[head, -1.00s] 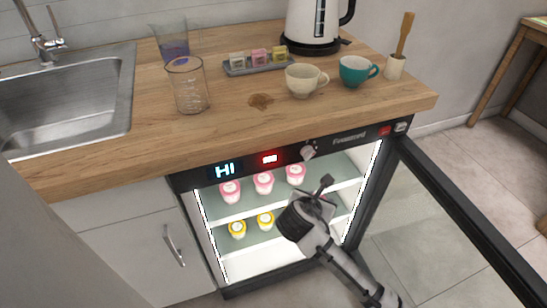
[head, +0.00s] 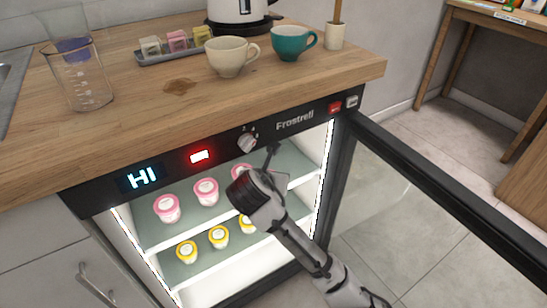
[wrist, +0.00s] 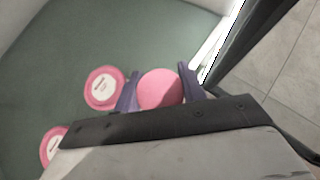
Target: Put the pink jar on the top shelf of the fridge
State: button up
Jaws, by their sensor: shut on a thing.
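My gripper (wrist: 158,93) is shut on a pink jar (wrist: 160,88), whose round pink top shows between the two purple fingers in the wrist view. In the head view the arm's dark end hides this jar. The fridge (head: 120,190) is open and lit. My gripper is at its opening, at the right part of the top shelf (head: 150,232). Three other pink-lidded jars (head: 167,208) stand in a row on that shelf, the right one partly hidden. One lid (wrist: 103,88) is close left of the held jar in the wrist view. I cannot tell whether the held jar touches the shelf.
Several yellow-lidded jars (head: 187,252) stand on the lower shelf. The fridge door (head: 440,190) is swung open to the right of my arm. The counter (head: 220,100) overhangs the fridge and bears cups, a beaker and a kettle.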

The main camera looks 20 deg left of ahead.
jog(key=w, duration=0.4)
jog(key=w+a, duration=0.1)
jog(key=w, duration=0.1)
jog(key=shift+w, duration=0.25)
jog(key=w, duration=0.2)
jog(key=shift+w+a, duration=0.1)
jog(key=shift+w, duration=0.3)
jog(key=shift+f, duration=0.8)
jog(key=shift+f+b, duration=0.15)
jog(key=shift+b, duration=0.2)
jog(key=o, duration=0.8)
